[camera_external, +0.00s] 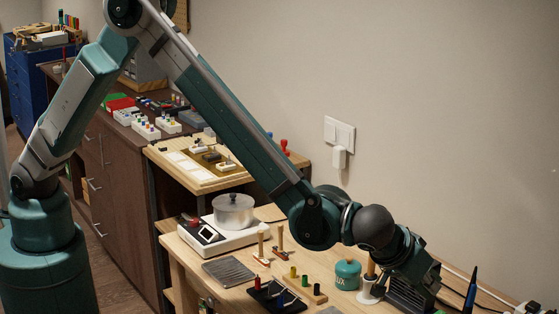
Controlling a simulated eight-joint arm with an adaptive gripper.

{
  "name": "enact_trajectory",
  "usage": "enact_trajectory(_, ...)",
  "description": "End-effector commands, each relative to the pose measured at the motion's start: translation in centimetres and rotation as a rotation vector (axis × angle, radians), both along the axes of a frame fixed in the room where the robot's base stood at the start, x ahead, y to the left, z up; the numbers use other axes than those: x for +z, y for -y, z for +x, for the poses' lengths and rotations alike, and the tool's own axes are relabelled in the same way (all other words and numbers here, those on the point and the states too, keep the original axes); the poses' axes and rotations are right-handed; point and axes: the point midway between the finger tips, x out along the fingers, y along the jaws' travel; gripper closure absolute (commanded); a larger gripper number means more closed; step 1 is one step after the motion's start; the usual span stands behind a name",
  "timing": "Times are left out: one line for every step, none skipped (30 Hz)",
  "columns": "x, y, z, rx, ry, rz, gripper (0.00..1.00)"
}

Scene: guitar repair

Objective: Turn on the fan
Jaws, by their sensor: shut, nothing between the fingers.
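My gripper (424,277) is at the right end of the workbench, low over its back part and pointing down to the right. It is shut and empty; its fingertips are hard to make out. A dark, ridged box-like thing (402,298) is right below it, partly covered by the wrist and cut by the bottom edge. It may be the fan, but I cannot tell for sure. No fan switch can be made out. Whether the gripper touches the dark thing cannot be told.
A teal tin (347,274) and a white cup-like holder (370,291) stand just left of my gripper. A blue-black upright tool (471,289) is to its right. A metal pot (233,211) sits on a white heater (205,236).

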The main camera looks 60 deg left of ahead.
Motion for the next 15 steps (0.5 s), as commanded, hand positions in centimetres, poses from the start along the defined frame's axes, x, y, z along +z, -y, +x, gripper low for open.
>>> enact_trajectory(0.6,0.0,-0.7,-0.001,0.000,0.000,1.00)
enact_trajectory(0.9,0.0,-1.1,-0.001,0.000,0.000,1.00)
enact_trajectory(1.2,0.0,-1.5,-0.001,0.000,0.000,1.00)
enact_trajectory(1.4,0.0,-1.8,-0.001,0.000,0.000,1.00)
enact_trajectory(1.6,0.0,-2.1,-0.001,0.000,0.000,1.00)
enact_trajectory(1.8,0.1,-2.4,-0.001,0.000,-0.001,1.00)
enact_trajectory(2.0,0.1,-2.6,-0.001,0.000,-0.001,1.00)
enact_trajectory(2.1,0.1,-2.8,-0.001,0.000,-0.001,1.00)
enact_trajectory(2.3,0.0,-3.0,-0.001,0.000,-0.001,1.00)
enact_trajectory(2.4,0.0,-3.2,-0.001,0.000,-0.001,1.00)
enact_trajectory(2.5,0.0,-3.3,-0.001,0.000,-0.001,1.00)
enact_trajectory(2.6,0.0,-3.4,-0.001,0.000,-0.001,1.00)
enact_trajectory(2.6,0.0,-3.5,-0.001,0.000,-0.001,1.00)
enact_trajectory(2.6,0.0,-3.5,-0.001,0.000,-0.001,1.00)
enact_trajectory(2.7,0.0,-3.5,0.000,0.000,0.000,1.00)
